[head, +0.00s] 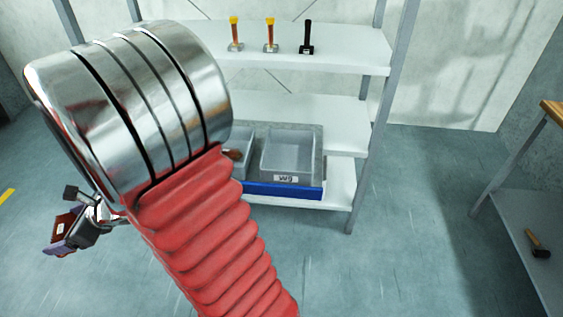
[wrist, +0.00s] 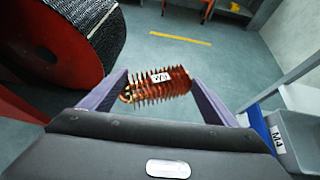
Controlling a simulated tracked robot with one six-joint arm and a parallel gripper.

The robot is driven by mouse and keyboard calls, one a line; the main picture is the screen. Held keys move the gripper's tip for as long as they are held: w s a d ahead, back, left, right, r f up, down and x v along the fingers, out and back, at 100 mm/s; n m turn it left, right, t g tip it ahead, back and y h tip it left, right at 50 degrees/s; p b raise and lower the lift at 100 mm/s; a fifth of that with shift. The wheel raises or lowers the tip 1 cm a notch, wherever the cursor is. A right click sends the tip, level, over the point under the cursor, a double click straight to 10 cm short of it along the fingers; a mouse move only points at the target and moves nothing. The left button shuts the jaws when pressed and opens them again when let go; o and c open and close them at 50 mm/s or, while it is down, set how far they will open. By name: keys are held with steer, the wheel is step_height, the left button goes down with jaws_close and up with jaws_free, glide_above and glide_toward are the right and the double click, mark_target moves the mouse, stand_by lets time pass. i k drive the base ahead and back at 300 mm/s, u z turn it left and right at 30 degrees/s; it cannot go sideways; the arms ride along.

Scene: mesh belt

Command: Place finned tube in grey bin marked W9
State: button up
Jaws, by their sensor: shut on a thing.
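The finned tube (wrist: 172,88) is copper-coloured, with many thin fins, a bent pipe end at left and a white tag that seems to read W9. My gripper (wrist: 158,84) is shut on it, with one purple finger at each end. In the head view my gripper (head: 72,232) is at the lower left, beyond my arm, and the tube there is too small to make out clearly. The grey bin marked W9 (head: 290,178) stands on a lower shelf at centre right. My gripper is well to the left of this bin.
A second grey bin (head: 244,143) stands left of it, partly hidden by my arm, with something brownish showing. A blue edge (head: 280,190) runs below the bins. Shelf boards (head: 350,110) lie above. A labelled bin (wrist: 302,125) is at the wrist view's right.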

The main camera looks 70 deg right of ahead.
mark_target(290, 152)
steer(key=u, duration=0.1)
steer(key=i, duration=1.9)
steer(key=z, duration=2.15)
